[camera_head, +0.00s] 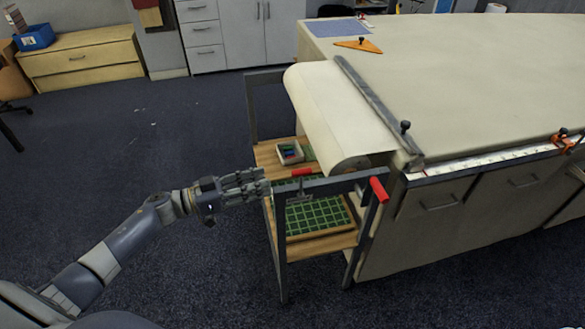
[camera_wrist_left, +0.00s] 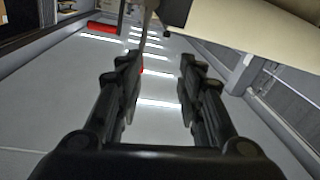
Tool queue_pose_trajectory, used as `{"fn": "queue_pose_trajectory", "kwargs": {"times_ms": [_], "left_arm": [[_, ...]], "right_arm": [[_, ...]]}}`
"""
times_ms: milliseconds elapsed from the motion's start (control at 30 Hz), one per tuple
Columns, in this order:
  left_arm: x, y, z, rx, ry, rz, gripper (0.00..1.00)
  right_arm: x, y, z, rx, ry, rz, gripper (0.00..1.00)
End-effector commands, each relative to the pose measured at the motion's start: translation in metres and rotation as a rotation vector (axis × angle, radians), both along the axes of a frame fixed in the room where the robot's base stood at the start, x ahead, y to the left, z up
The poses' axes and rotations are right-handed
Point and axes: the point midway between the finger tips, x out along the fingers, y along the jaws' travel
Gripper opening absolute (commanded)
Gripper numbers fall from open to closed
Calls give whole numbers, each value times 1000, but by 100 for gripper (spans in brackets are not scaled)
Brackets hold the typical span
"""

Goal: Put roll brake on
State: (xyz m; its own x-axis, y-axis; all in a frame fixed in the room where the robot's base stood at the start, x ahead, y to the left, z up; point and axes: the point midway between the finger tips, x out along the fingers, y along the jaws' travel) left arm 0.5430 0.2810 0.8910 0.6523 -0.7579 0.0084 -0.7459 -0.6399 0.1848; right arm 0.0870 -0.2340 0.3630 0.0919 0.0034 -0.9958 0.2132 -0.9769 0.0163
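A cream cloth roll (camera_head: 330,115) lies at the end of the long table, above a dark metal frame (camera_head: 325,186). A small red handle (camera_head: 302,172) sits at the frame's near rail, and a larger red grip (camera_head: 379,189) sticks out at its right end. I cannot tell for certain which is the brake, or its setting. My left gripper (camera_head: 262,184) is just left of the small red handle, apart from the frame's left post or nearly so. In the left wrist view its fingers (camera_wrist_left: 158,85) are apart with nothing between them. Red parts also show there. My right gripper is out of view.
Wooden shelves under the roll carry a small box (camera_head: 290,152) of coloured items and a green gridded mat (camera_head: 315,214). The cloth table (camera_head: 460,70) has a dark bar, a ruler edge and orange clamp (camera_head: 563,140). Floor to the left is clear.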

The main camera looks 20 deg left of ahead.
Motion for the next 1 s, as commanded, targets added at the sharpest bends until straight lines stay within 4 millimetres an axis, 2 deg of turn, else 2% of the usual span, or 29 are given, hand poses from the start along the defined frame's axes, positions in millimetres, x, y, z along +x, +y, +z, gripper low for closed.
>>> {"fn": "queue_pose_trajectory", "kwargs": {"times_ms": [33,100,200,367,700,1000], "left_arm": [[-4,-5,14,4,-2,-46,35],[-9,-10,25,5,4,-92,35],[-11,-16,31,4,10,-120,35],[0,-32,33,-2,8,-120,35],[36,-84,33,-1,10,-118,35],[49,-102,31,1,10,-116,35]], "right_arm": [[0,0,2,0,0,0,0],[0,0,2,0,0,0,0],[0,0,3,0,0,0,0],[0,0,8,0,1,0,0],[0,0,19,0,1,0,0],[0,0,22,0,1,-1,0]]}}
